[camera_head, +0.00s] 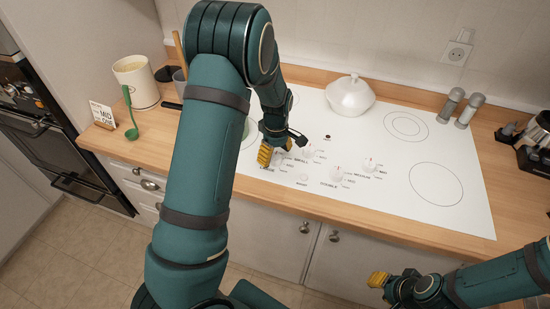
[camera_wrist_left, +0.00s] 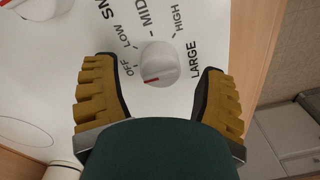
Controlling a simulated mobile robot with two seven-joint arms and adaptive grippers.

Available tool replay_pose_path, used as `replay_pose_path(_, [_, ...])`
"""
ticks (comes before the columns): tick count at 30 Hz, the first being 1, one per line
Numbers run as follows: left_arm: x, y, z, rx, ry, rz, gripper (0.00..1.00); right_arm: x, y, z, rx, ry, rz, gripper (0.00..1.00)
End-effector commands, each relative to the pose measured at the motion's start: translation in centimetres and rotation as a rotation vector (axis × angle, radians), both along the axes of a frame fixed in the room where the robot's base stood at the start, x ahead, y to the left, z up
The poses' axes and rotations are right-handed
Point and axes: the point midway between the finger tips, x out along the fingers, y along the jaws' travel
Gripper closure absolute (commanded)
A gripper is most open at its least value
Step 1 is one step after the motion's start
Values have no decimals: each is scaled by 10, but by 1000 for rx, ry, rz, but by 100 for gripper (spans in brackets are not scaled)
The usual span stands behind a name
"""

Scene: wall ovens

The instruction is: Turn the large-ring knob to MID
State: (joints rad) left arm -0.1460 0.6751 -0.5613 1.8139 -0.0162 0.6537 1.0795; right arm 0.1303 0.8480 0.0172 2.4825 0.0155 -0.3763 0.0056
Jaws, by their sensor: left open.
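The large-ring knob (camera_wrist_left: 160,65) is white and round, with the word LARGE beside it and OFF, LOW, MID and HIGH around it. Its red mark lies on the side near OFF. My left gripper (camera_wrist_left: 160,95) is open, with one yellow finger on each side of the knob, and both pads look apart from it. In the head view my left gripper (camera_head: 275,148) is over the front-left of the white cooktop (camera_head: 460,215) and partly hides this knob. My right gripper (camera_head: 390,284) is low at the right, in front of the cabinets; its opening is unclear.
Other knobs (camera_head: 308,150) (camera_head: 338,172) (camera_head: 370,165) stand close by on the right. A white lidded pot (camera_head: 350,95) sits at the back. A card (camera_head: 102,114), green ladle (camera_head: 131,115) and canister (camera_head: 137,84) stand left. Shakers (camera_head: 460,106) stand at back right.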

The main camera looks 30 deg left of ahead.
Motion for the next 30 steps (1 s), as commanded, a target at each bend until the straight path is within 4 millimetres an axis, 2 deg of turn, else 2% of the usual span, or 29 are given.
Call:
replay_pose_path(6, [-1,0,-15,0,0,0,28,0,0,-2,-1,0,0,66])
replay_pose_path(15, [0,0,-16,0,0,-1,27,0,0,-2,0,0,0,66])
replay_pose_path(17, [0,0,-16,0,0,-1,48,0,0,-2,0,0,0,66])
replay_pose_path(21, [0,0,-16,0,0,-1,96,0,0,-2,0,0,0,66])
replay_pose_path(30, [0,0,-16,0,-1,-23,97,0,0,-2,0,0,0,66])
